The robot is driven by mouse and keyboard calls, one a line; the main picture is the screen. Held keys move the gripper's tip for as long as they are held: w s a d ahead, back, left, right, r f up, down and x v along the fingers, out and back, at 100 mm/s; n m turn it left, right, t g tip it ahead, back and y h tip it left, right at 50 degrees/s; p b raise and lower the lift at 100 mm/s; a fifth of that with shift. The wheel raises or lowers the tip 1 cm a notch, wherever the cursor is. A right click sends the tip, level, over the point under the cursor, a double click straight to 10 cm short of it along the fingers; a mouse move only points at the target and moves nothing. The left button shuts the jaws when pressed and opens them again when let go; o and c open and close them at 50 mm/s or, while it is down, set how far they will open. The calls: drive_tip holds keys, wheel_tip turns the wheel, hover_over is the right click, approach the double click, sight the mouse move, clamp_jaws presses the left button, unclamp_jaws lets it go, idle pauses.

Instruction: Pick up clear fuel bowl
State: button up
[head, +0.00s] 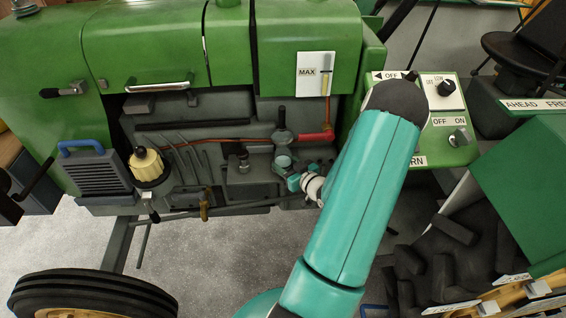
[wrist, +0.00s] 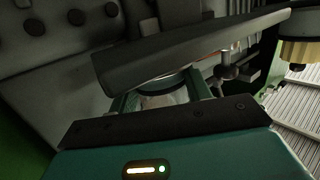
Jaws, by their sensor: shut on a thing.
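The clear fuel bowl (wrist: 165,99) shows in the wrist view as a pale, see-through round shape with a darker rim, between the two teal fingers of my gripper (wrist: 163,98). My gripper is shut on it. A dark bar crosses just above and hides part of the bowl. In the head view my gripper (head: 291,172) is small, beside the engine below the grey fuel fitting (head: 282,137). The bowl cannot be clearly told apart from the fingers there. Whether it still touches the fitting cannot be told.
The green tractor hood (head: 150,45) overhangs the engine. A red fuel line (head: 316,136) runs close to the fitting. A cream-capped canister (head: 147,165) and a grey finned box (head: 98,172) stand left. A switch panel (head: 425,105) is at right. Grey floor (head: 250,245) lies open below.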

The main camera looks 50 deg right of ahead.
sight(278, 150)
drive_tip(key=shift+r, duration=0.1)
drive_tip(key=shift+r, duration=0.4)
wheel_tip(278, 150, up, 3)
drive_tip(key=shift+f, duration=0.1)
drive_tip(key=f+v, duration=0.3)
drive_tip(key=v, duration=1.4)
drive_tip(key=shift+s+a, duration=0.15)
drive_tip(key=shift+s, duration=0.45)
